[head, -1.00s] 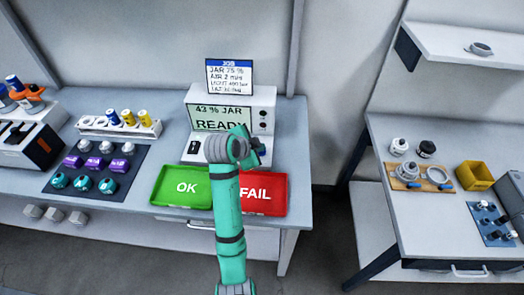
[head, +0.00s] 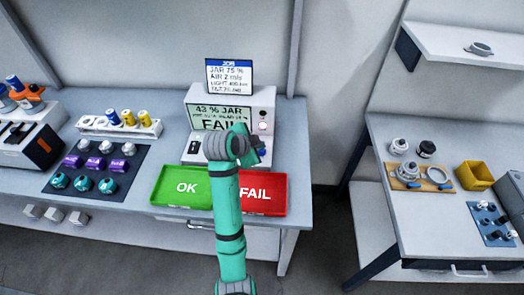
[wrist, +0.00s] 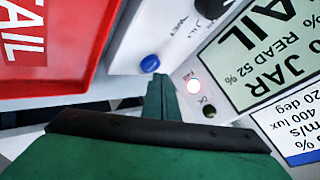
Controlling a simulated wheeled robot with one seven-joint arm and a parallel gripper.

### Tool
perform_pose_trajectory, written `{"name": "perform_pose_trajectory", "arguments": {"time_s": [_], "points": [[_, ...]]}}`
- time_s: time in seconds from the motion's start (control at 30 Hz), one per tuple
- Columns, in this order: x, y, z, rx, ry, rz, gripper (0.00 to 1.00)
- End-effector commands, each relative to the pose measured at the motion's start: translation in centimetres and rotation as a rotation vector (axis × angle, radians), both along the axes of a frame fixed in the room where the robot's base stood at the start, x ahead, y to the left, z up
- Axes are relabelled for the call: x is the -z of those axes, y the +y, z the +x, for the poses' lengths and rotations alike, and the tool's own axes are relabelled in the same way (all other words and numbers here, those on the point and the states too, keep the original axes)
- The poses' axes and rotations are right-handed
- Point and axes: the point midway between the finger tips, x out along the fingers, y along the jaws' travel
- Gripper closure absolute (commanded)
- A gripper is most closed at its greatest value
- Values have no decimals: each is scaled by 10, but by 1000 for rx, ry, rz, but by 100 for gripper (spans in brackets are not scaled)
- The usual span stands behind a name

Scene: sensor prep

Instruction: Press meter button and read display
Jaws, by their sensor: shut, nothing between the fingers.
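The meter (head: 270,97) is a white box at the back of the left table. Its display (head: 220,117) reads "43 % JAR" with "FAIL" in large letters below. In the wrist view the display (wrist: 262,57) shows "READ 52 %". The FAIL lamp (wrist: 193,86) glows and the OK lamp (wrist: 209,111) is dark. A blue button (wrist: 150,63) is on the meter's lower front. My gripper (wrist: 160,82) is shut and empty, its tip right by the blue button with no clear contact. In the head view, my gripper (head: 253,148) is partly hidden by my arm.
A job card (head: 229,76) above the meter lists JAR 75 %, AIR 2 m/s, 400 lux and 20 deg. A green OK tray (head: 165,187) and red FAIL tray (head: 280,190) lie in front. A dark mat (head: 60,188) with several sensors is at left.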

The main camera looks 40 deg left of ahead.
Motion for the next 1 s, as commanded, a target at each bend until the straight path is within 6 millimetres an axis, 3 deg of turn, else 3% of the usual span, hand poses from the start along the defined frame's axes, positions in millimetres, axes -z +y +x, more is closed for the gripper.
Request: {"name": "perform_pose_trajectory", "arguments": {"time_s": [0.47,1.0], "points": [[-7,0,0,1,-1,1,100],[-51,0,0,1,-2,2,100]]}}
